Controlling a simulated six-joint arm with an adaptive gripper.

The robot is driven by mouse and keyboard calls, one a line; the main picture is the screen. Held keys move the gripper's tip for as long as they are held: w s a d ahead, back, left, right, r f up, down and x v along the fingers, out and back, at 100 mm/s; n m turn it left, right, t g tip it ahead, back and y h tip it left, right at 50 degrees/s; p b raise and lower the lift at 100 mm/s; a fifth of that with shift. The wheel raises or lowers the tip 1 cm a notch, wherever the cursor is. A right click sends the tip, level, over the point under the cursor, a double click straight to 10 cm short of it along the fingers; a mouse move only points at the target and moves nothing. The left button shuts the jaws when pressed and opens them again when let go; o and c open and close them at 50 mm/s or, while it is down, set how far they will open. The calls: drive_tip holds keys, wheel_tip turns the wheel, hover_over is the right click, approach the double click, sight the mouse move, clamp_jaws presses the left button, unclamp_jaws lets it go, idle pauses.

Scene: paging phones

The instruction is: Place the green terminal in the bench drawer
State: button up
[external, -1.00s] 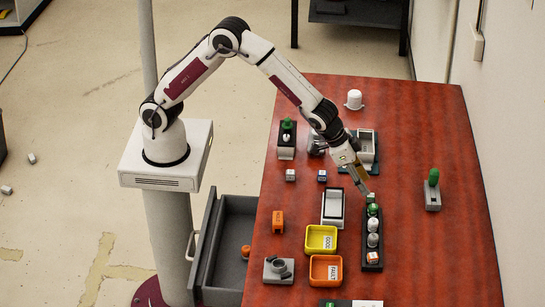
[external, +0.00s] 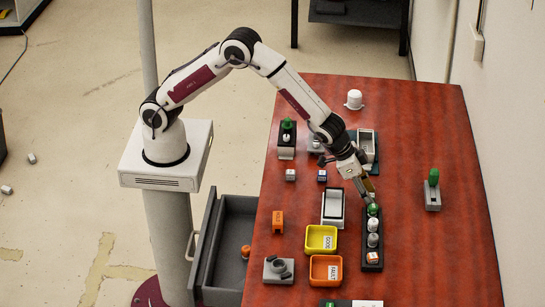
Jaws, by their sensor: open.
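A small green-topped piece (external: 373,209) stands at the far end of a black rack (external: 372,238) on the red-brown table. It looks like the green terminal, though other green pieces are in view. My gripper (external: 369,196) is open, pointing down right at this piece; I cannot tell whether the fingers touch it. The fingers partly hide that end of the rack. The bench drawer (external: 211,262) is pulled out at the table's left side, with a small orange piece (external: 246,251) inside.
White and orange-marked pieces share the rack. Yellow (external: 321,238) and orange (external: 325,269) bins and a white tray (external: 333,207) stand left of it. Other green pieces sit in a black stand (external: 287,140) and a grey holder (external: 433,186). The table's right front is clear.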

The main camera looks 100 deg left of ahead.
idle(0.4)
drive_tip(key=c, duration=1.1)
drive_tip(key=shift+c, duration=0.2)
wheel_tip(320, 180, up, 10)
idle(0.4)
